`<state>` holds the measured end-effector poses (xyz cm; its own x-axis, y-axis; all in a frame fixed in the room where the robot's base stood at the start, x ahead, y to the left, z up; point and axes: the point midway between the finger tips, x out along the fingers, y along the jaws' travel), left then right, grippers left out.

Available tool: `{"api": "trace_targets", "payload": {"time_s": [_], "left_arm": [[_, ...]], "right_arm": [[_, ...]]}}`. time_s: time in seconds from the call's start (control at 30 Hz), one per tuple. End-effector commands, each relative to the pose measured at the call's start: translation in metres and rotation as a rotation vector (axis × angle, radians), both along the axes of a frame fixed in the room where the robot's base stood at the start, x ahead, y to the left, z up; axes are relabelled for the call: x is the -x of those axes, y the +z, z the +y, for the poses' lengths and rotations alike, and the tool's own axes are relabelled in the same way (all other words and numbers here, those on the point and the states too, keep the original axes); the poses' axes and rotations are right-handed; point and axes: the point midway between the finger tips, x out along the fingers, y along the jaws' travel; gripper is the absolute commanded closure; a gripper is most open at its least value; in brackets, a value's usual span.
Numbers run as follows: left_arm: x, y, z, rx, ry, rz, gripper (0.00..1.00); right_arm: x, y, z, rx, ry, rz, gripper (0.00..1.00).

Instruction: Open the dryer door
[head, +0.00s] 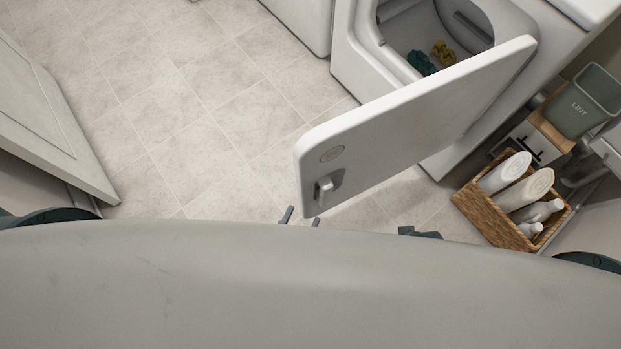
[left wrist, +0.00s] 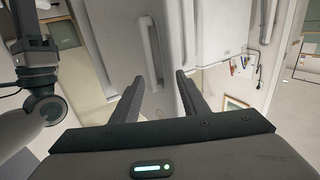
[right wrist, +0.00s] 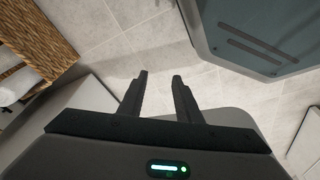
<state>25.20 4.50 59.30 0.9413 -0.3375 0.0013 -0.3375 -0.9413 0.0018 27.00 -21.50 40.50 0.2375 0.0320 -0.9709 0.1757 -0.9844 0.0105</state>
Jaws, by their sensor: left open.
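The white dryer door (head: 420,110) stands wide open, swung out from the dryer (head: 375,70). Its small handle (head: 323,190) is near the lower left end of the door. Through the round opening I see a dark teal cloth (head: 421,63) and a yellow cloth (head: 443,54) in the drum. My left gripper (head: 300,218) shows only its fingertips, just below the handle end of the door; it looks open and empty. In the left wrist view its fingers (left wrist: 155,88) are spread, with nothing between them. My right gripper (right wrist: 160,78) is open and empty above the tiled floor.
A wicker basket (head: 480,213) with white bottles stands at the right, beside the dryer. A grey-green LINT bin (head: 585,100) is above it. A pale panel (head: 45,110) stands at the left. The tiled floor (head: 190,100) between is clear.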

Motion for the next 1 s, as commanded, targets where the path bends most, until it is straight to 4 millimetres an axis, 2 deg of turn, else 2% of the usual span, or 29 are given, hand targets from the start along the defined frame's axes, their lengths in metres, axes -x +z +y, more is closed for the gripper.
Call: {"api": "trace_targets", "payload": {"time_s": [0.03,0.2,0.4,1.0], "left_arm": [[0.011,-0.002,0.004,-0.001,-0.001,0.004,0.59],[0.038,-0.001,0.015,-0.002,0.001,0.002,0.59],[0.057,-0.001,0.023,-0.002,0.003,-0.001,0.59],[0.061,0.000,0.025,-0.001,0.004,-0.003,0.59]], "right_arm": [[0.002,0.001,0.000,0.001,0.000,0.003,0.69],[0.005,0.008,0.001,0.000,0.000,0.005,0.69],[0.001,0.016,0.000,0.001,0.000,-0.002,0.69],[0.000,0.018,0.000,0.001,0.000,-0.005,0.69]]}}
